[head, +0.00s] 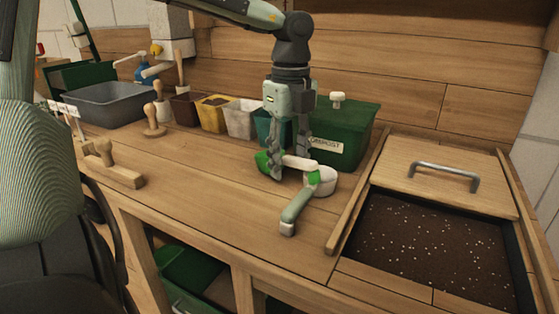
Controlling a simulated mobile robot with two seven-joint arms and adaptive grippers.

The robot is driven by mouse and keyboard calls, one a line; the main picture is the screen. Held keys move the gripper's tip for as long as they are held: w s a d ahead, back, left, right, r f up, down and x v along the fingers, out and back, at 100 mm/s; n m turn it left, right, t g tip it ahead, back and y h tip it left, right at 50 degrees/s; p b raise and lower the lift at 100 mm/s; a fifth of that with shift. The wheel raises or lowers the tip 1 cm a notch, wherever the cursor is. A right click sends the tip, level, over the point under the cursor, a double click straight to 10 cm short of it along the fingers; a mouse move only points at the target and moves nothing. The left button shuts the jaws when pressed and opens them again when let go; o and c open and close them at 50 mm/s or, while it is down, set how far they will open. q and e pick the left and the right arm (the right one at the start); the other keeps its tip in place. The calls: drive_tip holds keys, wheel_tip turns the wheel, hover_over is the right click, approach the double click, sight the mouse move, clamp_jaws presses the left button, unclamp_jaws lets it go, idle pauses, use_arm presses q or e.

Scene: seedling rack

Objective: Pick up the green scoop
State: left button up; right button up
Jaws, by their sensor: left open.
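The green scoop (263,161) lies on the wooden bench in front of the green bin. Its green end shows to the left of my left gripper, and a pale handle-like part runs right between or behind the fingers. My left gripper (291,172) points down over it with its fingers apart, one near the green end. I cannot tell whether the fingers touch it. A grey-green handled tool (295,210) with a pale round head and a green patch lies close on the right, overlapping it in view. My right gripper is not in view.
A green lidded bin (350,125) stands just behind. A row of small pots (213,113) and a grey tub (110,103) are farther left. A wooden-edged soil bed (430,245) is at right. Bench space left of the scoop is clear.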

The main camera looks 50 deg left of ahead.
use_arm(q)
clamp_jaws()
drive_tip(key=shift+r, duration=0.1)
idle(0.4)
